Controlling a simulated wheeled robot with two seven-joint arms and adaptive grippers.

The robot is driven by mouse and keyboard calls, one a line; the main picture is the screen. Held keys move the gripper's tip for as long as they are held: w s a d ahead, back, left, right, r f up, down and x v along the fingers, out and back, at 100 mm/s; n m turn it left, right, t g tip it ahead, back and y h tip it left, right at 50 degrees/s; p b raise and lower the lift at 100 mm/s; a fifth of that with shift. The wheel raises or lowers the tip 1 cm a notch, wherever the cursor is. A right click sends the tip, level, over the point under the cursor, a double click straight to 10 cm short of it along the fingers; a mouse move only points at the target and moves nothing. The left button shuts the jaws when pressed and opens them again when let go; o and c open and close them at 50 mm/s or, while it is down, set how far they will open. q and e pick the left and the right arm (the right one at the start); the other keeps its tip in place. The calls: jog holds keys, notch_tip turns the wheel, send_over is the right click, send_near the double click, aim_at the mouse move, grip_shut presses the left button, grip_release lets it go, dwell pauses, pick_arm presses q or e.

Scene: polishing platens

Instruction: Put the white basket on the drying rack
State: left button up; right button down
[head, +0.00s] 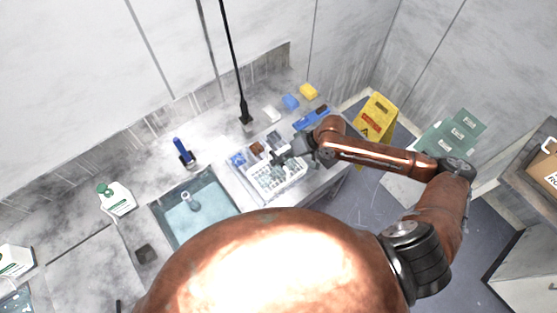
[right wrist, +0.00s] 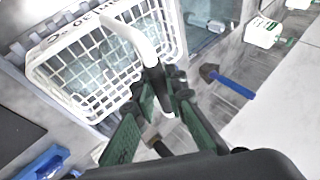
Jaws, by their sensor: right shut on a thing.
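The white basket (head: 275,181) is a slotted rectangular basket near the middle of the head view, beside the sink. In the right wrist view the basket (right wrist: 62,88) fills the upper left, with a curved white handle rising from it. My right gripper (head: 288,161) reaches in from the right over the basket. Its fingers (right wrist: 164,100) are closed around the end of the white handle. My left gripper is not in view.
A sink (head: 168,212) lies left of the basket. A yellow floor sign (head: 376,115) stands to the right.

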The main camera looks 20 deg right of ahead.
jog(key=shift+f, duration=0.35)
jog(key=c, duration=2)
grip_release()
jog(key=shift+f, duration=0.2)
jog(key=shift+o, duration=0.2)
jog(key=b+v, duration=0.1)
jog(key=v, duration=1.1)
jog(key=shift+b, duration=0.3)
jog(key=shift+r, duration=0.15)
